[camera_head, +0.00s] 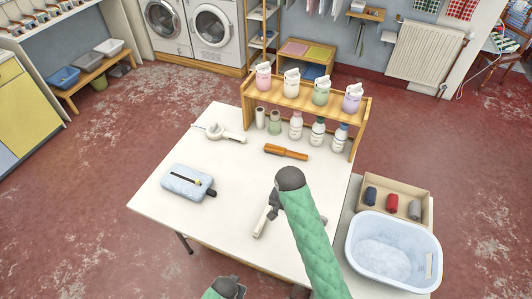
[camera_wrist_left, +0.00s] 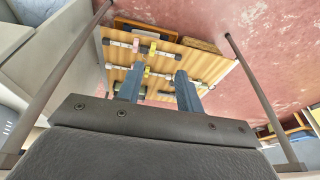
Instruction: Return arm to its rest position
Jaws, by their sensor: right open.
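My right arm (camera_head: 312,235), in a green sleeve, comes in from the lower right and reaches over the white table (camera_head: 165,225). Its dark wrist joint is above the table. My right gripper (camera_head: 267,214) is partly hidden below that joint, over the table's right half; it is open and I see nothing held. A bit of my left arm (camera_head: 224,288) shows at the bottom edge. My left gripper (camera_wrist_left: 158,88) shows in the left wrist view as two blue fingers standing apart, with nothing between them.
On the table are a pale blue box-like device (camera_head: 186,182), an orange-brown tool (camera_head: 285,151), a white handled tool (camera_head: 225,134) and a wooden shelf (camera_head: 310,95) with bottles. A blue tub (camera_head: 350,245) and spool tray (camera_head: 430,215) stand right. The table's front left is clear.

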